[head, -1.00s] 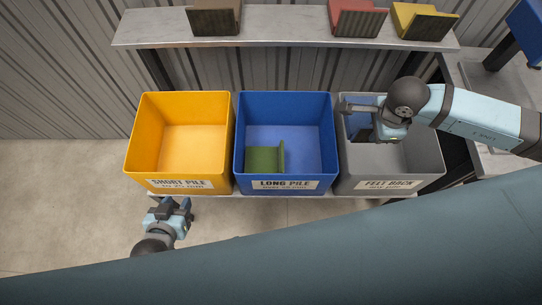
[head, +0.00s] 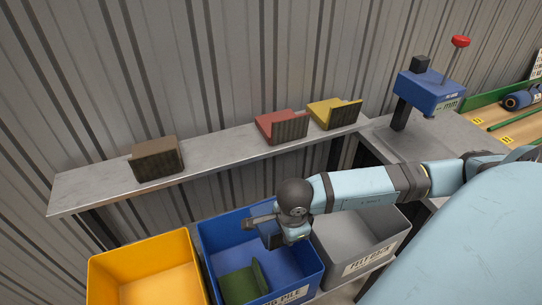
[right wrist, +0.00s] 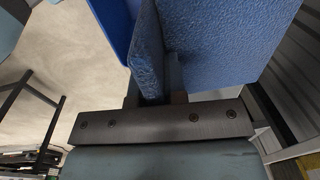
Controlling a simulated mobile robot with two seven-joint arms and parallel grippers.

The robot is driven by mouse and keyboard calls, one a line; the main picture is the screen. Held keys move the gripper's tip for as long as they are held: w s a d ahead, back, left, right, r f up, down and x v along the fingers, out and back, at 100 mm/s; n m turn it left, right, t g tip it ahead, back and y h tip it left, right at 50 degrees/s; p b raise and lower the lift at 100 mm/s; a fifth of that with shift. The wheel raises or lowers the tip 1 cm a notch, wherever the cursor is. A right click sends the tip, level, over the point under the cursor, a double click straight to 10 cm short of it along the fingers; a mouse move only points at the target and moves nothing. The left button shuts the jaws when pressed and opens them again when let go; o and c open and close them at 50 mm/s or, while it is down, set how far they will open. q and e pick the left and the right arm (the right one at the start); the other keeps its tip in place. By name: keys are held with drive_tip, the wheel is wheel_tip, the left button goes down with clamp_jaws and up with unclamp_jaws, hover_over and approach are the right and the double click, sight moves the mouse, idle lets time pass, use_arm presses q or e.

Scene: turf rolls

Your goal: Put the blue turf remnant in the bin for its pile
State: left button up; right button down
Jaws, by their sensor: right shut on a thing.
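The blue turf remnant (right wrist: 225,42) fills the upper part of the right wrist view, with a textured blue face and an upright flap. My right gripper (head: 262,226) is shut on it and sits over the blue bin (head: 215,250), whose label is partly hidden and reads "…NG PILE". In the head view the remnant is largely hidden by the gripper. The yellow bin (head: 145,262) stands to the left and the grey bin (head: 345,240), labelled felt back, to the right. My left gripper is out of view.
A green remnant (head: 244,285) lies in the blue bin. Brown (head: 157,160), red (head: 282,127) and yellow (head: 334,113) samples stand on the shelf (head: 215,150) behind the bins. A blue gauge with a red knob (head: 430,92) stands on the bench at right.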

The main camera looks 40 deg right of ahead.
wheel_tip(320, 180, down, 27)
drive_tip(key=shift+s+f+b, duration=0.1)
drive_tip(key=shift+f+b, duration=0.05)
drive_tip(key=shift+b, duration=0.5)
drive_tip(key=shift+f, duration=0.15)
drive_tip(key=c, duration=1.6)
unclamp_jaws()
drive_tip(key=o, duration=0.4)
drive_tip(key=shift+o, duration=0.2)
